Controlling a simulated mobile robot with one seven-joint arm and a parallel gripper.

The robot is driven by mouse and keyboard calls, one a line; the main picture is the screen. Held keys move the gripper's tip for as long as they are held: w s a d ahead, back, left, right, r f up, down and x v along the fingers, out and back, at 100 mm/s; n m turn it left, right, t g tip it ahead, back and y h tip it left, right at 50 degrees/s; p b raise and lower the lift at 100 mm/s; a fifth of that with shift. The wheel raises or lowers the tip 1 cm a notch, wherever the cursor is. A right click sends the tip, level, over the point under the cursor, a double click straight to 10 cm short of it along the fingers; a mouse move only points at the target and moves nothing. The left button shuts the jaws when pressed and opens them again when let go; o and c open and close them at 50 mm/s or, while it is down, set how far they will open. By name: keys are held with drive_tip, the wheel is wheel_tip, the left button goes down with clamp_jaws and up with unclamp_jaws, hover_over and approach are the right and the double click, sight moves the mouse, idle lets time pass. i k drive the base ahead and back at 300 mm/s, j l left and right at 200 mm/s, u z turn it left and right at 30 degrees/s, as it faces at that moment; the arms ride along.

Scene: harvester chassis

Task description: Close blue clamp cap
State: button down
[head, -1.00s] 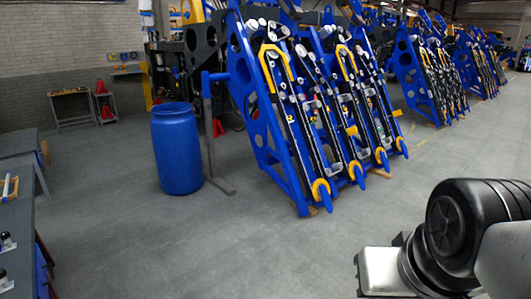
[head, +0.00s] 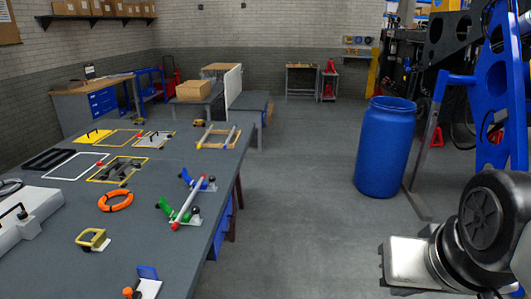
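Two blue parts that could be the clamp cap stand on the long grey table. The other blue part (head: 148,271) is a small raised flap on a white plate with an orange knob, near the table's front. It looks tilted up from the plate. I cannot tell which one is the cap. A part of my arm shows at lower right, well apart from the table; my gripper's fingers are not visible.
The grey table (head: 60,262) fills the left, holding an orange ring (head: 116,200), a yellow handle (head: 93,240) and several frames. A green part (head: 166,207) is by the rod. A blue barrel (head: 385,148) and blue rack (head: 498,105) stand right. Open floor lies between.

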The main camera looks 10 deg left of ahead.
sight(188, 179)
drive_tip(key=i+u, duration=0.15)
drive_tip(key=i, duration=0.65)
drive_tip(key=i+l+u, duration=0.2)
drive_tip(key=i, duration=0.55)
drive_tip(key=i+u, duration=0.75)
drive_tip(key=i, duration=0.15)
drive_tip(key=i+l+u, duration=0.25)
drive_tip(key=i+u, duration=0.15)
